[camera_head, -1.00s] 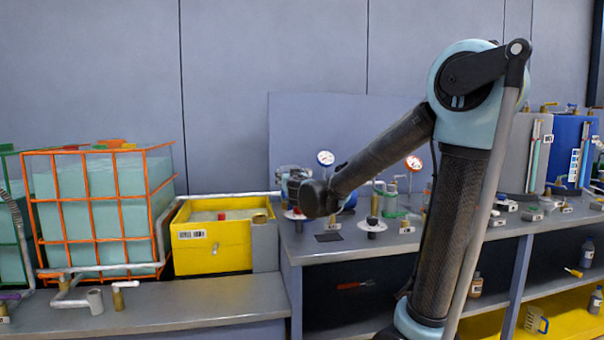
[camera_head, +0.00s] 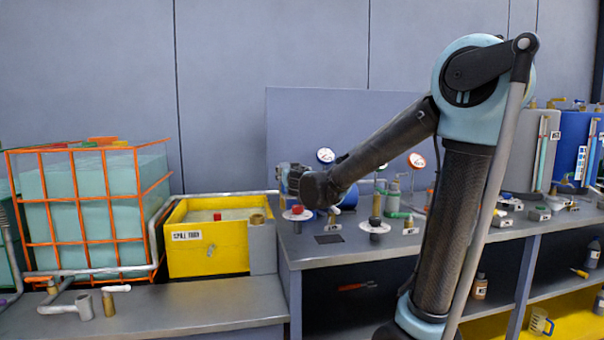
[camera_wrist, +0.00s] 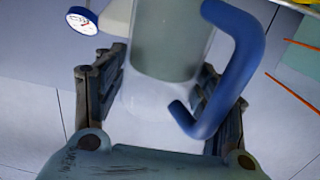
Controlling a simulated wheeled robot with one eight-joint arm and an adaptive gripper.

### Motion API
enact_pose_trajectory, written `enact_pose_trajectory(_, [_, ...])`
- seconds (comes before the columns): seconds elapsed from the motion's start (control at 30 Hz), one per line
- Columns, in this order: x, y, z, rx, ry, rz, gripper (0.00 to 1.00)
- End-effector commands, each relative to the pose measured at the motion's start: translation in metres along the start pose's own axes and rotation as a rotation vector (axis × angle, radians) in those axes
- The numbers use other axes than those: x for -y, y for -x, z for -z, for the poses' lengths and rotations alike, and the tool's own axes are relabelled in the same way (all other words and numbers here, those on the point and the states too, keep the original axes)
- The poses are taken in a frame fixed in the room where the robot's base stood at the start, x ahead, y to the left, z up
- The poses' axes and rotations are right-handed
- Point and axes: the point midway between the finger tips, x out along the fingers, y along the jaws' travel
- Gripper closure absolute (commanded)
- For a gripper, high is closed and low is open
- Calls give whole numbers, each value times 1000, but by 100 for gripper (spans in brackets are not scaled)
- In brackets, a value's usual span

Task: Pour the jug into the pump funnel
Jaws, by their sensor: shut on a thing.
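My gripper (camera_wrist: 162,64) is shut on the jug (camera_wrist: 172,42) in the wrist view, with one finger on each side of its body. The jug is clear, with a thick blue handle (camera_wrist: 240,58) on the right and a grey-green fill inside. Its top lies beyond the picture edge. In the head view my dark wrist (camera_head: 318,188) is above the left end of the grey bench, and it hides most of the gripper and the jug. I cannot make out the pump funnel in either view.
A blue-rimmed gauge (camera_head: 325,155) stands just behind my wrist and also shows in the wrist view (camera_wrist: 82,20). Red- and black-knobbed valves (camera_head: 376,226) stand on the bench (camera_head: 345,255). A yellow spill tray (camera_head: 205,255) and an orange-framed tank (camera_head: 95,205) are to the left.

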Motion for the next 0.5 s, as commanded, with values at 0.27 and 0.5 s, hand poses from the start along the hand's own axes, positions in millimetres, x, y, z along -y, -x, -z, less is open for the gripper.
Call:
enact_pose_trajectory(0.27, [-5, -8, 1, 117, -60, 2, 75])
enact_pose_trajectory(0.5, [-11, -19, 0, 224, -113, 1, 75])
